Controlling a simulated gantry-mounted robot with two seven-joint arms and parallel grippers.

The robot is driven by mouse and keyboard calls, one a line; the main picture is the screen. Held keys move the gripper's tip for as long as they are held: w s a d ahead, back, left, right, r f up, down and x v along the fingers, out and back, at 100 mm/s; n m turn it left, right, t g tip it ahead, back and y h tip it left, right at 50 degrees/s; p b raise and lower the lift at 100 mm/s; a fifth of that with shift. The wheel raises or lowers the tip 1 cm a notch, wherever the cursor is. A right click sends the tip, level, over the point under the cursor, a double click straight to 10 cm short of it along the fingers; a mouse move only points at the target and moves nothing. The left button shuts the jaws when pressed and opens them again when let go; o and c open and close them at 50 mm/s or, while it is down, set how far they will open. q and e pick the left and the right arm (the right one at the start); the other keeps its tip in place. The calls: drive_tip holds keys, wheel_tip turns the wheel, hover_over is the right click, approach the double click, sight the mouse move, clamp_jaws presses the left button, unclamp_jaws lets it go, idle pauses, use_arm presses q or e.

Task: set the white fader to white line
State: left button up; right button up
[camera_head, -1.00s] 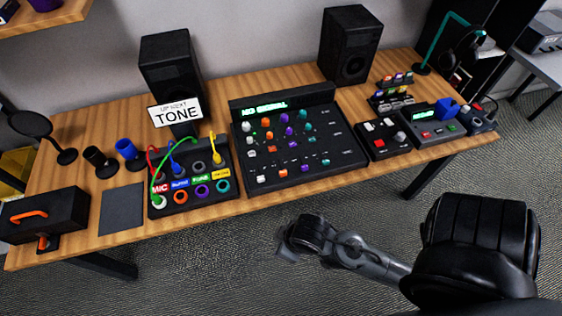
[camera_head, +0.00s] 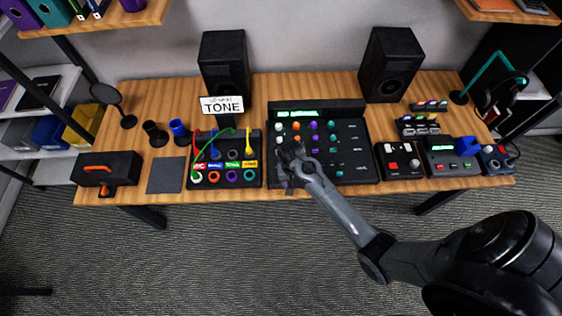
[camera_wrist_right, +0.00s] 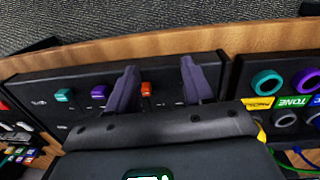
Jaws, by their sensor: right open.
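The black mixer (camera_head: 358,133) stands in the middle of the table, with coloured knobs and a row of faders along its near edge. My right gripper (camera_head: 285,182) is over its near left corner and covers the place of the white fader, which I cannot see. In the right wrist view the gripper (camera_wrist_right: 158,78) is open. The orange fader (camera_wrist_right: 146,89) shows between its fingers. The purple fader (camera_wrist_right: 99,91) and teal fader (camera_wrist_right: 64,95) lie left of them. The white line cannot be made out. My left gripper is out of view.
A patch box (camera_head: 224,176) with coloured cables stands close left of the mixer. A small switch box (camera_head: 398,161) stands to its right. Two speakers (camera_head: 224,66) and a TONE sign (camera_head: 222,105) stand behind. The table's front edge is near the gripper.

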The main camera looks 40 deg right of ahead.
drive_tip(key=w+r+p, duration=0.2)
drive_tip(key=w+r, duration=0.4)
drive_tip(key=r, duration=0.1)
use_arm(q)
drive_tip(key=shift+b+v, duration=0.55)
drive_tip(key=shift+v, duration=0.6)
use_arm(e)
drive_tip(key=shift+t, duration=0.4)
wheel_tip(320, 180, down, 10)
drive_tip(key=shift+w+d, duration=0.1)
drive_tip(key=shift+w, duration=0.05)
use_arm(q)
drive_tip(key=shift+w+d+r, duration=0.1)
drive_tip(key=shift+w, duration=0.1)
use_arm(e)
drive_tip(key=c, duration=0.4)
clamp_jaws()
